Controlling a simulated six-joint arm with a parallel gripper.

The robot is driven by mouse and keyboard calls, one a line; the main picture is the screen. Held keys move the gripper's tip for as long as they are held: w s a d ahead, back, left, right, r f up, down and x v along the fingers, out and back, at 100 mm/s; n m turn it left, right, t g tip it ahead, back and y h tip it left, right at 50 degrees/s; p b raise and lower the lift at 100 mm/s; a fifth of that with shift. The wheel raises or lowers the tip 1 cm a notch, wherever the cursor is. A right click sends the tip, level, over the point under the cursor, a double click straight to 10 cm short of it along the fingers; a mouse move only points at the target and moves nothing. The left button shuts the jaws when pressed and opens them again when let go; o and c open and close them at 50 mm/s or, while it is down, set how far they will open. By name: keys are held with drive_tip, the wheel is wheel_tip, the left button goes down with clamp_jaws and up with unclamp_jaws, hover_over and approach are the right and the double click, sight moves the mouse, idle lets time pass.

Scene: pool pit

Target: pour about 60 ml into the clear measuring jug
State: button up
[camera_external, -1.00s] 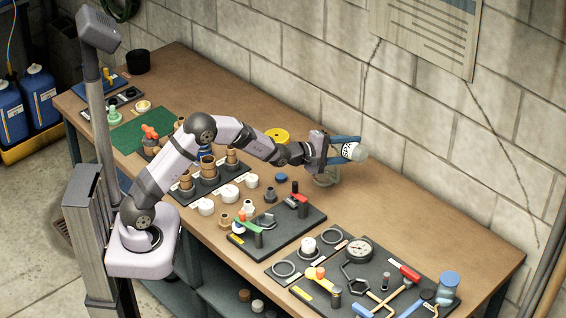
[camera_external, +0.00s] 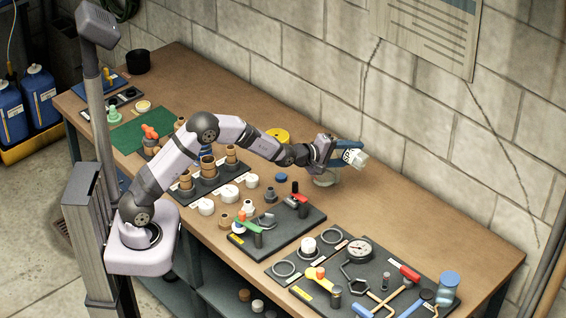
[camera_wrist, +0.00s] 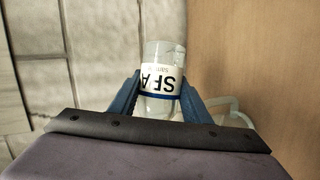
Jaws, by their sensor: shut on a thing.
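My gripper (camera_external: 346,150) is shut on a clear bottle (camera_external: 355,157) with a white label. The bottle is tilted well over, off the table. The clear measuring jug (camera_external: 325,180) stands on the table just below my gripper, partly hidden by it. Its clear handle shows in the wrist view (camera_wrist: 238,116) right of the bottle. I cannot make out any liquid level or stream.
A yellow spool-like item (camera_external: 278,135) stands behind my arm. A black tray with tools (camera_external: 278,232) lies in front of the jug, and a second tool tray (camera_external: 318,262) with a gauge (camera_external: 359,250) is farther right. The block wall (camera_external: 440,130) is close behind. Bare table lies right of the jug.

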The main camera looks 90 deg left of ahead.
drive_tip(key=shift+w+r, duration=0.15)
drive_tip(key=shift+r, duration=0.1)
drive_tip(key=shift+d+r, duration=0.1)
drive_tip(key=shift+p, duration=0.45)
drive_tip(key=shift+w+d+r+m+g+p, duration=0.2)
drive_tip(key=shift+m+g+p, duration=0.15)
drive_tip(key=shift+p, duration=0.85)
drive_tip(key=shift+s+a+f+m, duration=0.1)
drive_tip(key=shift+m, duration=0.25)
drive_tip(key=shift+r+g+p, duration=0.2)
drive_tip(key=shift+g+p, duration=0.05)
drive_tip(key=shift+p, duration=0.75)
